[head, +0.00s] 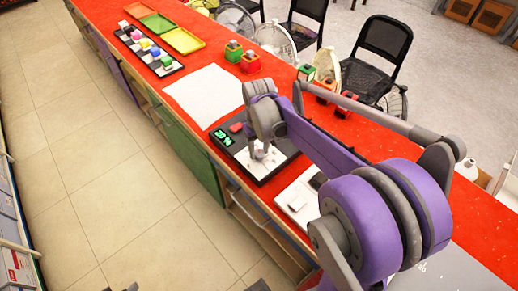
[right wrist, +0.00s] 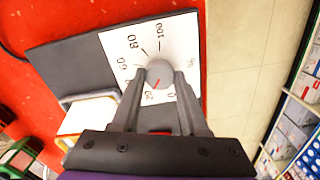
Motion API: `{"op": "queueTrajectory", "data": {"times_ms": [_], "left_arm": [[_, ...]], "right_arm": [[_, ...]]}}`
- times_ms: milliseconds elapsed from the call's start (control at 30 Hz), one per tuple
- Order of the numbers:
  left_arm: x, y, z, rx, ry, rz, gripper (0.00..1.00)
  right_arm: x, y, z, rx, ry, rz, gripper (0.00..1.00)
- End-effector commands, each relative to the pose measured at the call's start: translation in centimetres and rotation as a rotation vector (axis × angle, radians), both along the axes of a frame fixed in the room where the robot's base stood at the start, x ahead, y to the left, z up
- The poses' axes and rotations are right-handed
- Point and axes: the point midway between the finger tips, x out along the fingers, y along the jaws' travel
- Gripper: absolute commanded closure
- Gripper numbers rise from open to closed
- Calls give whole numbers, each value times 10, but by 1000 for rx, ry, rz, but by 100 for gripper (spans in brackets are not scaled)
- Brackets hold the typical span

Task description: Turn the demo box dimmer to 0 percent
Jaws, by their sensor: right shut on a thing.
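The demo box (head: 284,151) is a dark flat box on the red counter, with a green lit display (head: 222,137) whose digits are too small to read surely. Its white dial plate (right wrist: 118,45) shows in the right wrist view with printed marks from 0 to 100. The round grey dimmer knob (right wrist: 160,70) sits on this plate; its red pointer line points down-left, near the 20 mark. My right gripper (head: 262,156) is over the box; in the right wrist view its fingers (right wrist: 160,80) are shut on the knob's two sides. My left gripper is not in view.
The red counter (head: 185,92) runs diagonally. A white sheet (head: 205,95) lies beyond the box, and a white-topped device (head: 298,203) is nearer. Small coloured blocks (head: 233,50) and trays (head: 183,41) stand farther along. Chairs (head: 382,50) stand behind. Tiled floor lies left.

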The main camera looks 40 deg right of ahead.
Motion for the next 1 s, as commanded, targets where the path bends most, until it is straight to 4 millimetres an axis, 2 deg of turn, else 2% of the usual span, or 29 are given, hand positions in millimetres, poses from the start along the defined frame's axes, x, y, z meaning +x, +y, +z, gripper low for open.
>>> {"op": "queueTrajectory", "data": {"times_ms": [600,1000], "left_arm": [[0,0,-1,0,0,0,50],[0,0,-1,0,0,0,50]], "right_arm": [[1,0,1,-1,-1,569,100],[1,0,1,-1,-2,805,100]]}}
